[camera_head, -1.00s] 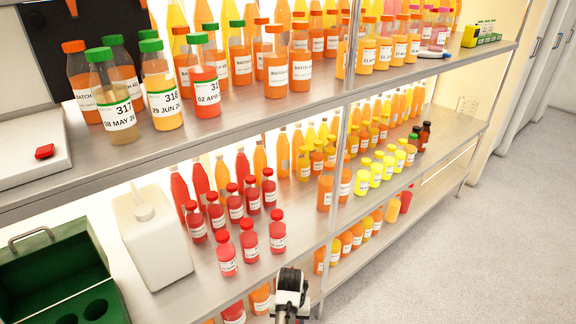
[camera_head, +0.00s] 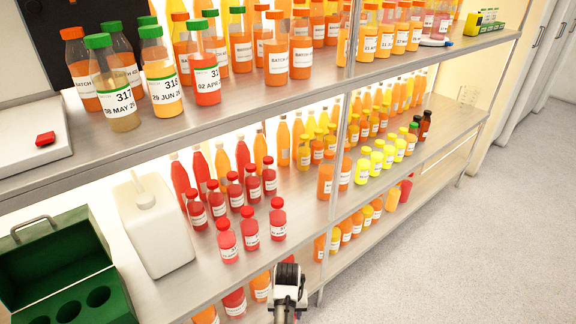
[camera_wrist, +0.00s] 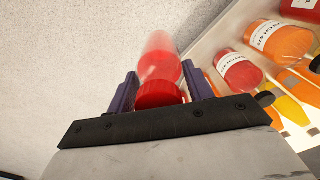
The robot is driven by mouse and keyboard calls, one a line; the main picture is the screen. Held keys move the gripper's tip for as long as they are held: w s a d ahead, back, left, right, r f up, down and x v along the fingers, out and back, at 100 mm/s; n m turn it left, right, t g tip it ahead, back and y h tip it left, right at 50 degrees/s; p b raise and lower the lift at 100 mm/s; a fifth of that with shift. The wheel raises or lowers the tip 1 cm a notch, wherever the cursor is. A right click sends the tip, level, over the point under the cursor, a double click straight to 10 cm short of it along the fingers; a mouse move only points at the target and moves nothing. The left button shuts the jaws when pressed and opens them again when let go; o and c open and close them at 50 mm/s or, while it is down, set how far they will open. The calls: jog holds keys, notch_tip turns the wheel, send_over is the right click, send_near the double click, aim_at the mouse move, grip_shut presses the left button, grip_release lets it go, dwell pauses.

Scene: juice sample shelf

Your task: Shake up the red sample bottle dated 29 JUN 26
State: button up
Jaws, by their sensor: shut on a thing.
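My gripper (camera_wrist: 160,72) is shut on a red bottle (camera_wrist: 162,54) with a red cap, its jaws on either side near the cap. The bottle is held clear of the shelves, cap towards the wrist camera. Its label and date are not visible. In the head view my arm's end shows at the bottom centre, and the held bottle is hidden. On the upper shelf, a green-capped yellow-orange bottle (camera_head: 160,72) reads 318 and 29 JUN. Beside it stands a green-capped red bottle (camera_head: 205,70) reading 02 APR.
Several red-capped bottles (camera_head: 228,241) stand on the middle shelf (camera_head: 190,290), near a white jug (camera_head: 150,228). A green box with round holes (camera_head: 85,262) is at lower left. A metal post (camera_head: 345,110) rises mid-shelf. Open floor (camera_head: 480,250) lies to the right.

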jog(key=w+d, duration=0.4)
jog(key=d, duration=0.1)
jog(key=s+a, duration=0.3)
jog(key=a, duration=0.1)
jog(key=shift+s+a, duration=0.4)
dwell(0.4)
